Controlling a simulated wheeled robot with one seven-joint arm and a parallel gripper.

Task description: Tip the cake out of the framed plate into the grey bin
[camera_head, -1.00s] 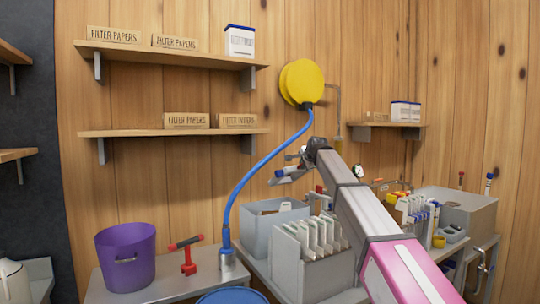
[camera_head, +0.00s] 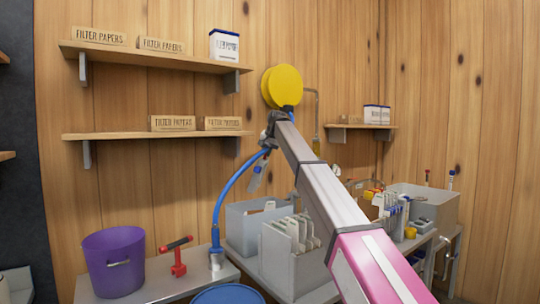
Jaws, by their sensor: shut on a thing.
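My gripper (camera_head: 265,157) is shut on the framed plate (camera_head: 256,178), a small pale piece with some blue at its upper end. The plate hangs steeply from the gripper, above the left part of the grey bin (camera_head: 241,229) and apart from it. The grey bin stands open on the bench against the wall. Something tan shows inside it, too small to name. I cannot tell whether any cake is on the plate.
A grey rack (camera_head: 281,266) of upright plates stands in front of the bin. A blue hose (camera_head: 226,189) runs behind the gripper. A purple pot (camera_head: 117,267) and a red tool (camera_head: 177,257) stand left. Containers crowd the right.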

